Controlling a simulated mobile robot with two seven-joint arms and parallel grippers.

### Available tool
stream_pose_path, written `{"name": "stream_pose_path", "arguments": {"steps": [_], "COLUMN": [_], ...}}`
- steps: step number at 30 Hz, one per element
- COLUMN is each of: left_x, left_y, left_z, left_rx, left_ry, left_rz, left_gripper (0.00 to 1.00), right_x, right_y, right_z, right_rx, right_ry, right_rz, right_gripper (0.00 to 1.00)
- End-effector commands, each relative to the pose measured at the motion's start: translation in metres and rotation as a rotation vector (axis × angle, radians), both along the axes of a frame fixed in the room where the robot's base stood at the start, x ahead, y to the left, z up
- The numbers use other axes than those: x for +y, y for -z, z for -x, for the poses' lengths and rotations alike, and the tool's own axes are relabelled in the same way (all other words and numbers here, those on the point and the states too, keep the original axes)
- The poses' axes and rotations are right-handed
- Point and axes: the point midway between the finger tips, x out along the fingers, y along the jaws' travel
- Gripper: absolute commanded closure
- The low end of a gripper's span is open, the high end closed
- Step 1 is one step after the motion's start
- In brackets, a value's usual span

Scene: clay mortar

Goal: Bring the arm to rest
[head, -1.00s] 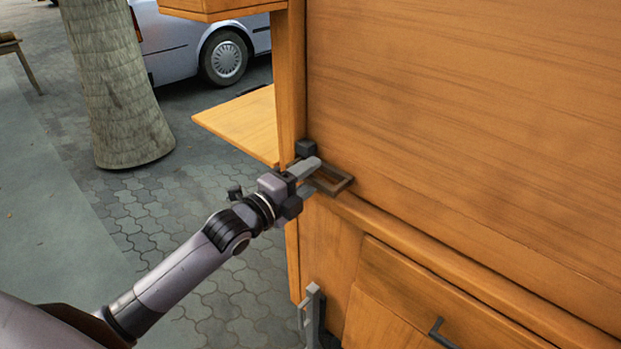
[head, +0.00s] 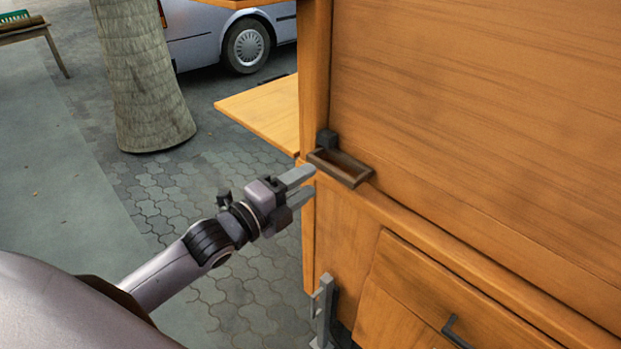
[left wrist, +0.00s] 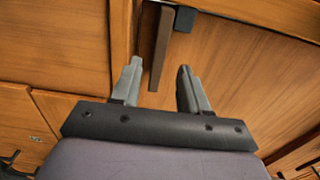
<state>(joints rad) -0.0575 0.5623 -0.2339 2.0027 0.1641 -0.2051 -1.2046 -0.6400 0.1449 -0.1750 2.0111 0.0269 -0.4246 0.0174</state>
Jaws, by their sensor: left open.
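My left gripper (head: 302,184) is open and empty, just left of and below the dark rectangular handle (head: 342,168) on the wooden cabinet (head: 470,100). In the head view its fingertips are close to the handle but do not hold it. In the left wrist view the two fingers (left wrist: 158,82) stand apart, and the handle (left wrist: 161,45) shows beyond them between the tips. My left arm (head: 165,280) reaches in from the lower left. My right gripper is not in view.
A drawer with a dark pull (head: 455,332) is at lower right. A grey metal bracket (head: 323,312) is at the cabinet's lower corner. A wooden shelf (head: 262,110) juts out to the left. A tree trunk (head: 145,75) and a car (head: 225,35) stand behind. Paving left of the cabinet is open.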

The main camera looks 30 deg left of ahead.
Motion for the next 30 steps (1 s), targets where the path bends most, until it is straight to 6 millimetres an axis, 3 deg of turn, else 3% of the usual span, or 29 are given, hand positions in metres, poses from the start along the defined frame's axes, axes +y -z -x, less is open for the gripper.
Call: {"name": "stream_pose_path", "arguments": {"steps": [19, 23, 30], "left_x": [-0.001, -0.004, -0.016], "left_y": [0.005, 0.028, 0.094], "left_z": [0.005, 0.022, 0.092], "left_rx": [0.036, 0.176, 0.567], "left_ry": [-0.007, -0.043, -0.238], "left_rz": [0.043, 0.215, 0.746], "left_gripper": [0.56, 0.56, 0.56], "right_x": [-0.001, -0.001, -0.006], "right_y": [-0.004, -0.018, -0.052], "right_z": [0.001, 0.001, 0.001], "right_rx": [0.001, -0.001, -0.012], "right_ry": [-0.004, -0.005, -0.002], "right_rz": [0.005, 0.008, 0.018], "right_gripper": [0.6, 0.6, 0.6]}}
